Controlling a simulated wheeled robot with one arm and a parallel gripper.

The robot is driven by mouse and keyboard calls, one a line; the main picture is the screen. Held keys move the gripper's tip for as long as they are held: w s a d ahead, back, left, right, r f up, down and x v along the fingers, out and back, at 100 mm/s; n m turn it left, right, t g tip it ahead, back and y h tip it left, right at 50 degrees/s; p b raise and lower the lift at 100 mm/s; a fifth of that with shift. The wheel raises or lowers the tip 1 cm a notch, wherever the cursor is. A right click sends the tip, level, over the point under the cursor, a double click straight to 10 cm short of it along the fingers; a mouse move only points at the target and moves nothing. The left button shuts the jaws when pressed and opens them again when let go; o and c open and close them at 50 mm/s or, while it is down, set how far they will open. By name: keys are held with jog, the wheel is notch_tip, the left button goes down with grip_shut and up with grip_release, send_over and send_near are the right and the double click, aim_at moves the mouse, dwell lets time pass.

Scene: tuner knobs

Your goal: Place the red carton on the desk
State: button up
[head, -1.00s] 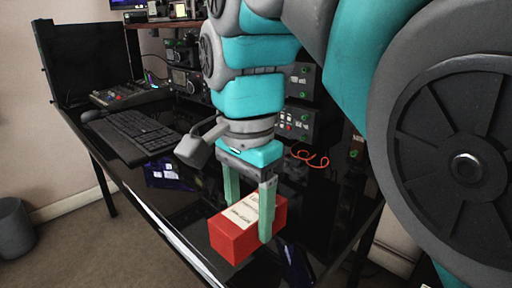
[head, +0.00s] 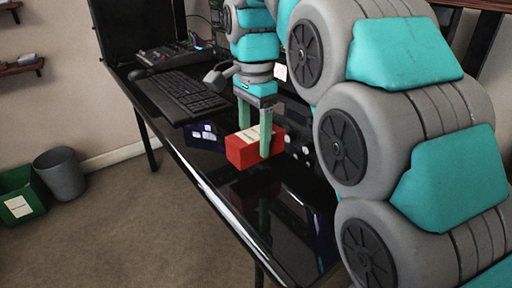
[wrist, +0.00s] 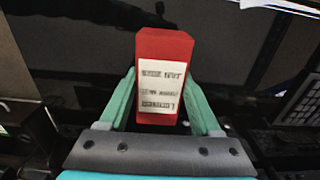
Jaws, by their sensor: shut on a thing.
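The red carton (head: 240,150) with a pale printed label is between the green fingers of my gripper (head: 253,138). My gripper is shut on it. In the wrist view the carton (wrist: 162,52) shows its label, with one finger of my gripper (wrist: 160,100) on each side. The glossy black desk (head: 270,222) lies beneath the carton. The carton is over the desk's top, near its front edge. I cannot tell whether its underside touches the surface.
A black keyboard (head: 178,97) and a mixer panel (head: 165,54) stand farther back on the desk. A dark blue item (head: 205,134) with white marks is left of the carton. The near part of the desk is clear. A grey bin (head: 60,174) and a green bin (head: 20,196) stand on the floor.

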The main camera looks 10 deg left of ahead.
aim_at(255, 152)
jog(key=shift+f, duration=1.75)
jog(key=shift+f, duration=0.15)
jog(key=o, duration=1.5)
